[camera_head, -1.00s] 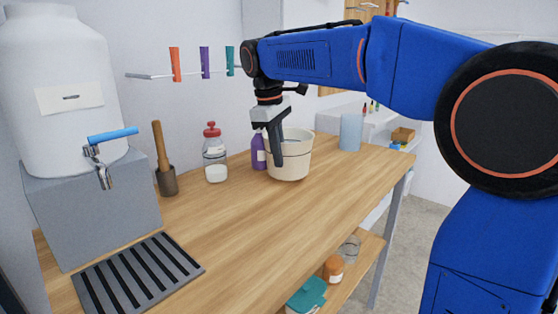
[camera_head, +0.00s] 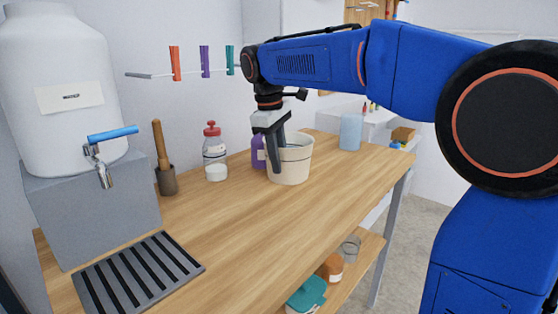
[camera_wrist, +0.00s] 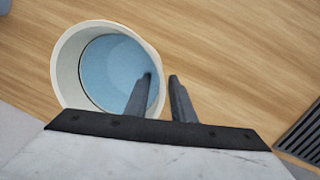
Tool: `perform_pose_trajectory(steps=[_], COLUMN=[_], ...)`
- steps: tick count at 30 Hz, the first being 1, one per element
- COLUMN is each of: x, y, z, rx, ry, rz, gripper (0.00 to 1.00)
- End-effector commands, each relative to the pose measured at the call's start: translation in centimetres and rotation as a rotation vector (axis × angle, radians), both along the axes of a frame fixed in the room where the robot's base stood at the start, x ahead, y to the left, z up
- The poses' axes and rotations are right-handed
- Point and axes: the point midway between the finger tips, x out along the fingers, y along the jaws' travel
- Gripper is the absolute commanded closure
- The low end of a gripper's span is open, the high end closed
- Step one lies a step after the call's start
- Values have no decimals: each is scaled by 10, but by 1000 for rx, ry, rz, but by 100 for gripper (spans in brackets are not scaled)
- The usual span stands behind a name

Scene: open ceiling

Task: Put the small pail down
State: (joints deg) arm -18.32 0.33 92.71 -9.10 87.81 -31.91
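The small pail (camera_head: 289,171) is cream-coloured, with a thin dark line around it and blue liquid inside. It stands upright on the wooden table, near its back edge. The wrist view shows the pail (camera_wrist: 67,66) from above, with its liquid (camera_wrist: 108,66). My gripper (camera_head: 279,160) points down at the pail's near left side. In the wrist view my gripper (camera_wrist: 161,77) has its fingers apart, one inside the rim and one outside. A narrow gap shows between the outer finger and the wall.
A purple bottle (camera_head: 258,152) stands close behind the pail. A red-topped jar (camera_head: 215,160), a mortar with pestle (camera_head: 166,180) and a water dispenser (camera_head: 60,95) stand left. A blue cup (camera_head: 350,132) is to the right. The front table surface (camera_head: 250,220) is clear.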

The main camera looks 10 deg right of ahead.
Motion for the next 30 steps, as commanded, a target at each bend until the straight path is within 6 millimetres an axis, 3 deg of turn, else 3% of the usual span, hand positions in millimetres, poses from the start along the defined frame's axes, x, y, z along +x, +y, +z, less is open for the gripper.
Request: perform_pose_trajectory(steps=[5, 18, 24, 30], x=[0, -3, -4, -4], y=[3, 16, 18, 19], z=[20, 98, 115, 119], rx=[1, 0, 0, 1], ry=[-3, -1, 0, -1], rz=[1, 0, 0, 0], gripper=[77, 77, 77, 77])
